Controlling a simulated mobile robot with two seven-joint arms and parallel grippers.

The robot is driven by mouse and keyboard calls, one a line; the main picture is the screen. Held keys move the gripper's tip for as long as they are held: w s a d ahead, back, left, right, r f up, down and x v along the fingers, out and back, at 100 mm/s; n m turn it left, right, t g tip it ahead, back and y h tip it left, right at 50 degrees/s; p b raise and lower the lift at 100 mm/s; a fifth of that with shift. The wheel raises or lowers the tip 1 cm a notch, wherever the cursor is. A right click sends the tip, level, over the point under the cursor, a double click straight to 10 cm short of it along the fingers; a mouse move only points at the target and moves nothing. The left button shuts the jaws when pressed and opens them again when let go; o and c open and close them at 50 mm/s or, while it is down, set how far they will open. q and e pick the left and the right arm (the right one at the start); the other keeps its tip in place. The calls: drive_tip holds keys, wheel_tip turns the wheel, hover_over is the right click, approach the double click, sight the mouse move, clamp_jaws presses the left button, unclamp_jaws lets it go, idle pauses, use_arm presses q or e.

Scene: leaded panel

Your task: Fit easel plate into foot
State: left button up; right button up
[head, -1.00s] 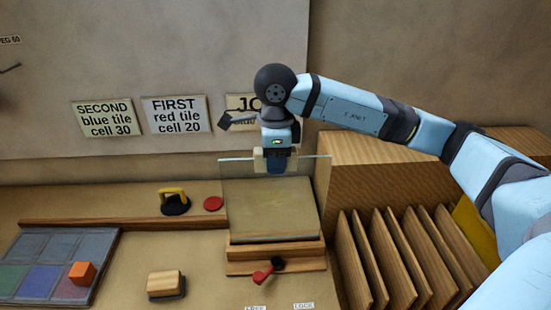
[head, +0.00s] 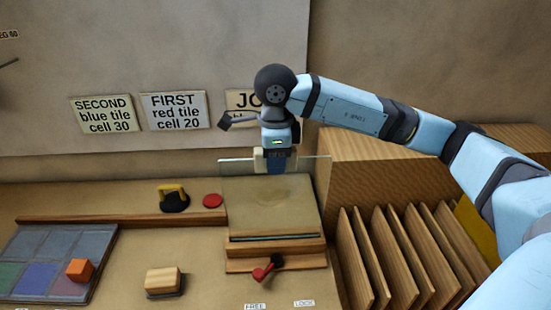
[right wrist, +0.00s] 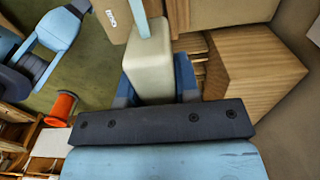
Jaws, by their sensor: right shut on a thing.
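The plate stands above the wooden foot (head: 276,250), at the back of the bench. A dark slot line runs along the foot, by the plate's lower edge. I cannot tell whether that edge is inside the slot or just over it. My left gripper is out of view.
A red lever (head: 262,271) with a black pivot sits before the foot, above FREE (head: 255,306) and LOCK (head: 304,303) labels. Wooden boards (head: 385,260) and a large wooden box (head: 370,160) stand right. A tile tray (head: 60,245) and a wooden block (head: 164,281) lie left.

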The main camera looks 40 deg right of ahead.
drive_tip(key=shift+f+b, duration=2.1)
drive_tip(key=shift+f, duration=0.05)
idle(0.4)
drive_tip(key=o, duration=1.1)
wheel_tip(320, 180, up, 14)
drive_tip(key=shift+s+f, duration=0.1)
